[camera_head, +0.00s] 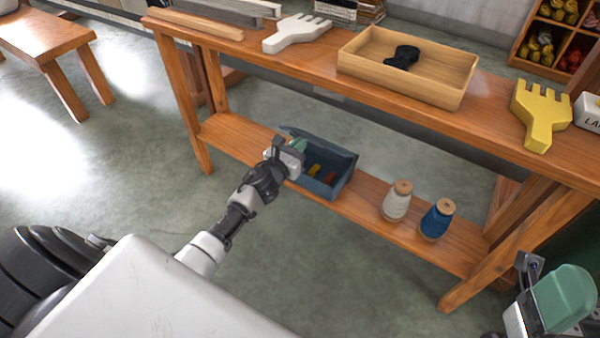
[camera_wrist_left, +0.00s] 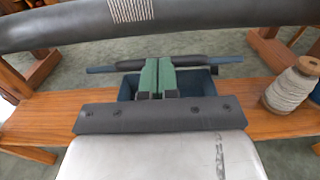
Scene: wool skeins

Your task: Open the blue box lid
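The blue box (camera_head: 325,188) stands on the lower shelf with its top open. Its inside shows with small red, yellow and green things in it. A dark blue panel along its back edge (camera_head: 322,143) looks like the raised lid; its exact angle is unclear. My left gripper (camera_head: 288,151) is at the box's left end, over the opening. In the left wrist view its green fingertips (camera_wrist_left: 157,76) are together in front of the box (camera_wrist_left: 208,84), near a dark bar with blue ends (camera_wrist_left: 228,60); contact is unclear. My right gripper (camera_head: 545,290) is partly cut off at lower right.
A white cone of yarn (camera_head: 397,202) and a blue one (camera_head: 436,219) stand right of the box on the lower shelf.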

